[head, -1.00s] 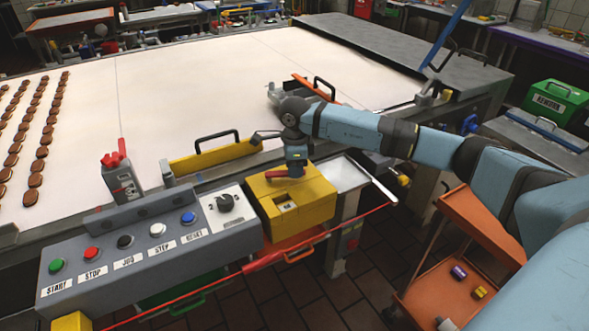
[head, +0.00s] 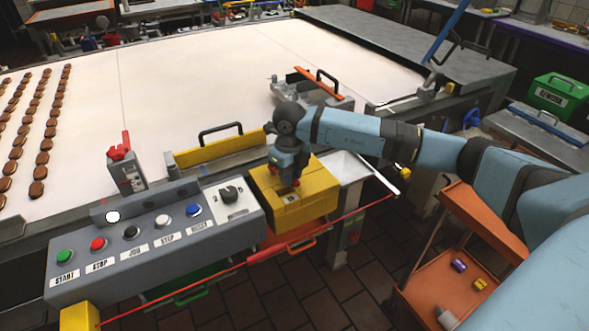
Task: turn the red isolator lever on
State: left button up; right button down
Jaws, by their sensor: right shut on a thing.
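The yellow isolator box (head: 318,205) stands at the right end of the grey control panel (head: 150,252). My right gripper (head: 286,186) reaches down onto the top of this box and is shut on the red isolator lever (head: 297,183). Only small red bits of the lever show around the fingers, so its exact angle is hard to read. A round lamp (head: 113,216) on the panel's raised back strip glows white. My left gripper is not in view.
The panel carries several coloured buttons and a black rotary knob (head: 229,194). A red cord (head: 240,267) runs along the front. The wide pale belt (head: 200,85) is mostly clear.

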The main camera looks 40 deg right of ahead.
jog(key=shift+a+m, duration=1)
jog(key=shift+m, duration=0.6)
jog(key=c, duration=1)
grip_release()
jog(key=shift+o, duration=0.2)
jog(key=shift+r, duration=0.1)
notch_tip(320, 180, up, 14)
jog(key=shift+f, duration=0.2)
